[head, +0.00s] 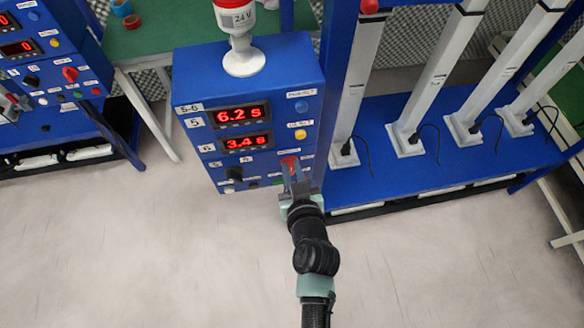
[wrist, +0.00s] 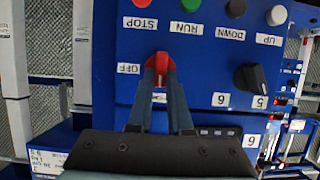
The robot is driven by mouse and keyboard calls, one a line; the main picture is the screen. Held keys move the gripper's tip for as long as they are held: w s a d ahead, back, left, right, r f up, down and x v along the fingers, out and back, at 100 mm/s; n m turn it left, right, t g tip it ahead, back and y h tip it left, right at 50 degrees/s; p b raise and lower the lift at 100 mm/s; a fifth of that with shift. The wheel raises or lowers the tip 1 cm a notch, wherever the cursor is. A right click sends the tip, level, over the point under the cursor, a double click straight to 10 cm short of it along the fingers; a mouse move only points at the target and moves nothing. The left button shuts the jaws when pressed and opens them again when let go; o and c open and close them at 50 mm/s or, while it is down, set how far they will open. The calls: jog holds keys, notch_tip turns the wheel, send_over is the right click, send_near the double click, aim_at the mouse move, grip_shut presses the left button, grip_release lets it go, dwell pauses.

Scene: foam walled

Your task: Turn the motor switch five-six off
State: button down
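The blue control box (head: 190,80) is labelled 5-6 and has two lit red displays reading about 6.2 and 3.4. Its red rotary switch (wrist: 160,62) sits low on the right of the front in the head view. In the wrist view, which is upside down, an OFF label (wrist: 130,68) is beside the switch, and another label below it is partly hidden. My gripper (head: 289,175) reaches up to the switch from below. In the wrist view its two fingertips are closed in on either side of the red handle, which stands roughly in line with the fingers.
A black selector knob (wrist: 258,88) and stop, run, down and up buttons are close by on the panel. A white-and-red lamp (head: 240,40) stands on the box. A similar blue box (head: 50,60) is at left; white columns (head: 425,80) are at right. The floor in front is clear.

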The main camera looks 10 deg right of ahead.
jog(key=shift+f+b, duration=0.15)
jog(key=shift+b, duration=0.3)
jog(key=m+b, duration=0.1)
jog(key=m+y+b, duration=0.1)
jog(key=b, duration=0.1)
jog(key=shift+d+f, duration=0.15)
jog(key=shift+d, duration=0.1)
jog(key=shift+d+f+m+t+y+b, duration=0.2)
jog(key=shift+m+t+y+b, duration=0.25)
jog(key=shift+m+y+b, duration=1.05)
jog(key=shift+d+f+m+t+y+b, duration=0.2)
jog(key=shift+m+t+y+b, duration=0.3)
jog(key=shift+m+b, duration=1.85)
jog(key=shift+d+f+m+t+y+b, duration=0.2)
jog(key=shift+m+t+y+b, duration=0.25)
jog(key=shift+m+y+b, duration=1)
jog(key=shift+m+h+b, duration=0.45)
jog(key=shift+m+b, duration=0.05)
jog(key=shift+b, duration=0.1)
jog(key=c, duration=0.8)
grip_release()
jog(key=shift+c, duration=0.2)
jog(key=shift+s, duration=0.1)
